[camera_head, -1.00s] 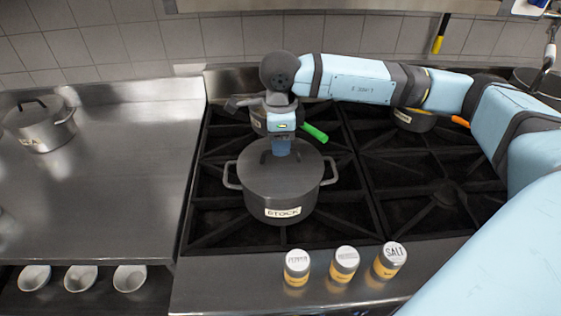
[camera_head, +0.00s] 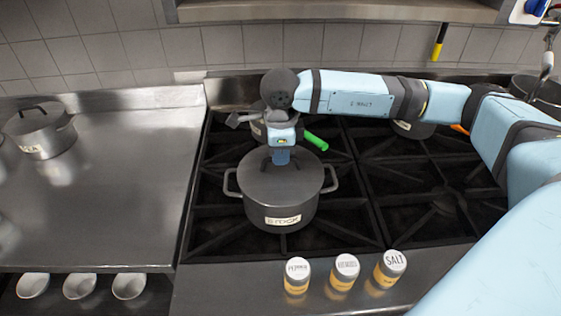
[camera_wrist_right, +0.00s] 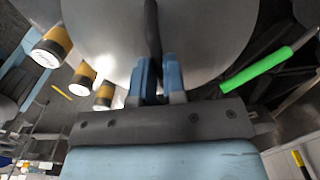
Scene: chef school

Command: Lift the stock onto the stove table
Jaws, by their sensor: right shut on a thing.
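The stock pot (camera_head: 283,207) is a dark grey pot with a lid, two side handles and a label on its front. It is over the black stove grates of the stove table (camera_head: 345,215) and looks upright. I cannot tell whether it touches the grates. My right gripper (camera_head: 281,160) comes down from above and is shut on the lid handle. In the right wrist view the blue fingers (camera_wrist_right: 157,75) close around the dark handle, with the pot lid (camera_wrist_right: 205,40) behind it. My left gripper is not in view.
Pepper (camera_head: 297,276), a middle shaker (camera_head: 344,272) and salt (camera_head: 390,268) stand on the front ledge. A pot with a green handle (camera_head: 316,141) is behind the stock. Another pot (camera_head: 42,130) stands on the left steel counter (camera_head: 110,200), which is mostly clear. White bowls (camera_head: 80,286) sit below.

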